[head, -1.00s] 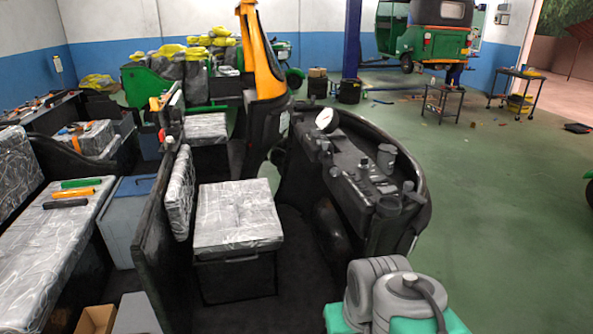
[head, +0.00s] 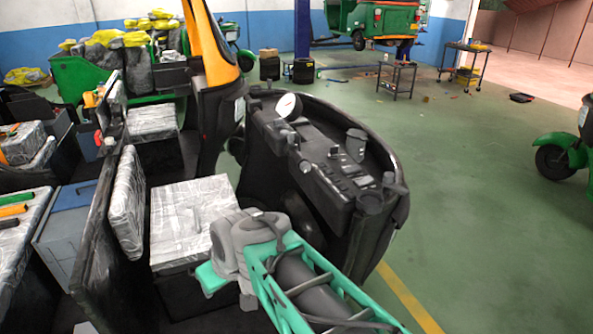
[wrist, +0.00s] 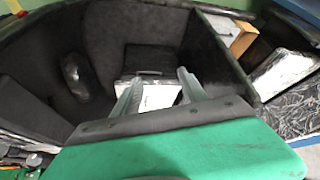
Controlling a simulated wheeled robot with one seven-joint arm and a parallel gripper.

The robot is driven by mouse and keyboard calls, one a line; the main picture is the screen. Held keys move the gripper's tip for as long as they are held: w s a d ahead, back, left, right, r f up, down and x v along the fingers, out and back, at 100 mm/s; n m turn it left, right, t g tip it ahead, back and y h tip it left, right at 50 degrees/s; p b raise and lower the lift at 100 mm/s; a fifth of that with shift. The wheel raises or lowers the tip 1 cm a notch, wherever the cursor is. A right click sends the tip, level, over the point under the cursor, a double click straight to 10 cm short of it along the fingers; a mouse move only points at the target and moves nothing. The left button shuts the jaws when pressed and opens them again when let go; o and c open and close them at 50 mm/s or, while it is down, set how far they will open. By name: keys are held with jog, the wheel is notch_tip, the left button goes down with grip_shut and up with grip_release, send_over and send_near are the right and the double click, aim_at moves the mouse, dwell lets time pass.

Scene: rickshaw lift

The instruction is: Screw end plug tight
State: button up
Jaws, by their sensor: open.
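I cannot make out an end plug in either view. My gripper (wrist: 160,92) is open and empty in the wrist view, its two grey fingers apart. It is above the dark cabin floor, and a white patch shows beyond and between the fingers. In the head view my green and grey arm reaches in from the bottom right, in front of the silver-wrapped driver's seat (head: 180,225). The gripper cannot be made out there. The black dashboard (head: 335,165), with a white round gauge (head: 288,106), is beyond the arm.
Green, orange and black rods (head: 13,210) lie on a wrapped bench at the left edge. A black partition (head: 95,240) stands left of the seat. A cardboard box (wrist: 243,38) shows at the wrist view's right. Open green floor (head: 470,190) lies right of the dashboard.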

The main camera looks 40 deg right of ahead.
jog(key=w+d+t+h+b, duration=0.1)
jog(key=w+d+t+b, duration=0.25)
jog(key=w+d, duration=0.5)
jog(key=w+d+t+b, duration=0.2)
jog(key=w+d+t, duration=0.25)
jog(key=d, duration=0.65)
jog(key=m+t+h, duration=0.2)
jog(key=t+h, duration=0.2)
send_near(307, 168)
jog(key=x, duration=0.8)
jog(key=shift+w+r, duration=0.1)
jog(key=shift+r, duration=0.05)
jog(key=shift+w, duration=0.3)
grip_shut()
